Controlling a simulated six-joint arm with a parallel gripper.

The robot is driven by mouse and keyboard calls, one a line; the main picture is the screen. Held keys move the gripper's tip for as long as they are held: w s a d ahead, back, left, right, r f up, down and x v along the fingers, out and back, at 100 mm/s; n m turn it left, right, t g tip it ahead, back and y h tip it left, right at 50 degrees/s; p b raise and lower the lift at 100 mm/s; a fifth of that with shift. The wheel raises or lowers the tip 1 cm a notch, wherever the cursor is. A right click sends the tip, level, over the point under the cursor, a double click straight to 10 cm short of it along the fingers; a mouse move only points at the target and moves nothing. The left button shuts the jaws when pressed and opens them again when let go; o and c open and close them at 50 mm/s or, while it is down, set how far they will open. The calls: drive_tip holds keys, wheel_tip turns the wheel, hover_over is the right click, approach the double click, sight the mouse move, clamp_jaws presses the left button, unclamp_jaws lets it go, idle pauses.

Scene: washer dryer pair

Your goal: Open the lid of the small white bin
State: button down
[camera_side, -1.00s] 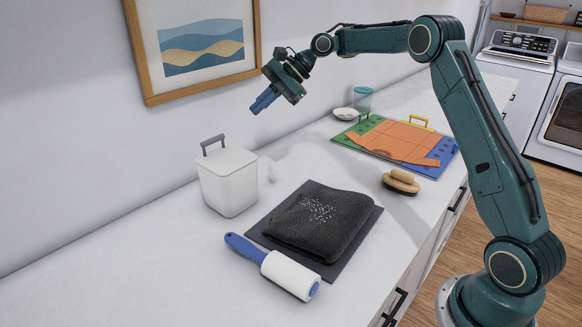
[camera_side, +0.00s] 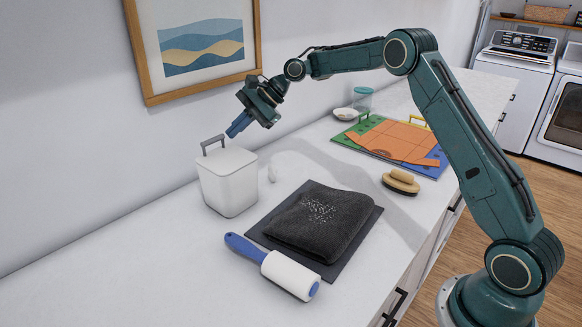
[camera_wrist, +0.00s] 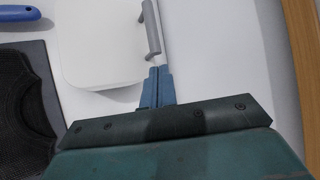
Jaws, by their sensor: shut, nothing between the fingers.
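The small white bin (camera_side: 229,184) stands upright on the counter near the wall. Its lid (camera_side: 227,160) is closed, with a grey handle (camera_side: 212,143) standing up along the wall-side edge. In the wrist view the white lid (camera_wrist: 95,45) fills the upper left, and the grey handle (camera_wrist: 150,28) lies just beyond my fingertips. My gripper (camera_side: 231,134) is shut and empty, its blue fingers pointing down and left, above and a little right of the handle in the side view. The fingers also show in the wrist view (camera_wrist: 157,74). They look apart from the handle.
A folded dark cloth with white specks (camera_side: 322,222) lies on a dark mat (camera_side: 334,272) in front of the bin. A lint roller (camera_side: 288,273) lies nearby. A brush (camera_side: 401,181) and a coloured board (camera_side: 440,161) with orange cloth are farther right. A framed picture (camera_side: 148,70) hangs behind.

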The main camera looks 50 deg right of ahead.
drive_tip(key=shift+x, duration=0.8)
drive_tip(key=shift+s+r+n+t, duration=0.3)
drive_tip(key=shift+r+n+t, duration=0.3)
drive_tip(key=shift+t, duration=0.5)
drive_tip(key=s+r+n+t+y, duration=0.1)
drive_tip(key=s+r+t, duration=0.1)
drive_tip(key=s, duration=0.6)
drive_tip(key=s+r+n+t+y, duration=0.1)
drive_tip(key=s+r+t, duration=0.1)
drive_tip(key=s, duration=0.6)
drive_tip(key=shift+d+n+t, duration=0.25)
drive_tip(key=shift+n+t, duration=0.15)
drive_tip(key=shift+t, duration=0.1)
idle(0.7)
idle(0.5)
